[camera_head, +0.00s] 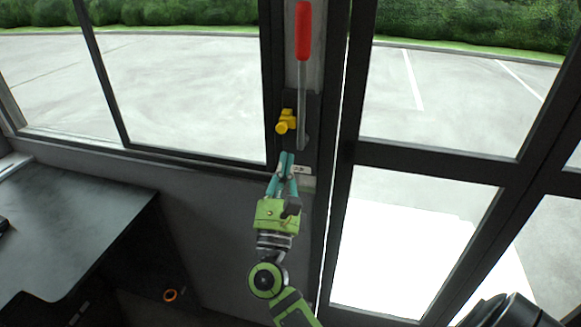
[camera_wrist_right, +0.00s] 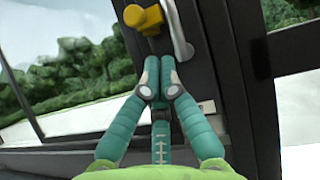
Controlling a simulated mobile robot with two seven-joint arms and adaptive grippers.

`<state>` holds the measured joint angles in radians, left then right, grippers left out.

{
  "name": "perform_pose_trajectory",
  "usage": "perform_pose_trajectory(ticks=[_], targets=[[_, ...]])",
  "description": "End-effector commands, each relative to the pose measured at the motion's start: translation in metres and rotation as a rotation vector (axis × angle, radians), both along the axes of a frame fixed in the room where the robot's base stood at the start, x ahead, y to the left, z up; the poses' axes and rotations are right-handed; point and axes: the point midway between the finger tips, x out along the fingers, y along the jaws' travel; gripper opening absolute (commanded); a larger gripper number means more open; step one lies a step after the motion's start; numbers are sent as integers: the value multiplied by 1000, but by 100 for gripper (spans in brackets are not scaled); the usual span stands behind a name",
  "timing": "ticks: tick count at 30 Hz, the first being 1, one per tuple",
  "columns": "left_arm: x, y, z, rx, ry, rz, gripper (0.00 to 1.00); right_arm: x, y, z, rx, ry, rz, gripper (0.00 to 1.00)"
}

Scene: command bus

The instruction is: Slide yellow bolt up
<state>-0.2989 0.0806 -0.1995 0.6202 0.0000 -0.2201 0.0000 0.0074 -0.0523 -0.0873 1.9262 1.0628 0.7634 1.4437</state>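The yellow bolt (camera_head: 286,121) is mounted on the dark door post, left of a metal lever. It also shows at the top of the right wrist view (camera_wrist_right: 143,18). My right gripper (camera_head: 286,158), green with teal fingers, is just below the bolt and apart from it. In the right wrist view the fingertips (camera_wrist_right: 160,78) are together, with nothing seen between them. The bolt lies above and slightly left of the fingertips there. My left gripper is in neither view.
A long lever with a red handle (camera_head: 303,32) stands right beside the bolt. A small light plate (camera_head: 301,169) is next to the fingertips. A dark desk (camera_head: 75,225) stands at the left. A glazed door (camera_head: 430,160) is at the right.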

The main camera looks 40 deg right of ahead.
Motion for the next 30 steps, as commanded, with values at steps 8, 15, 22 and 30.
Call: perform_pose_trajectory(ticks=[8, 15, 22, 30], targets=[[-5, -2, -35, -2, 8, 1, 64, -36, 37, -42, 1, 2, 1, 0], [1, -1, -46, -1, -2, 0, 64, -56, 55, -56, -1, 1, -1, 0], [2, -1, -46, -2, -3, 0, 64, -60, 59, -58, 0, -1, -1, 0], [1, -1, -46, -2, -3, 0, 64, -60, 59, -57, -1, 1, -1, 0]])
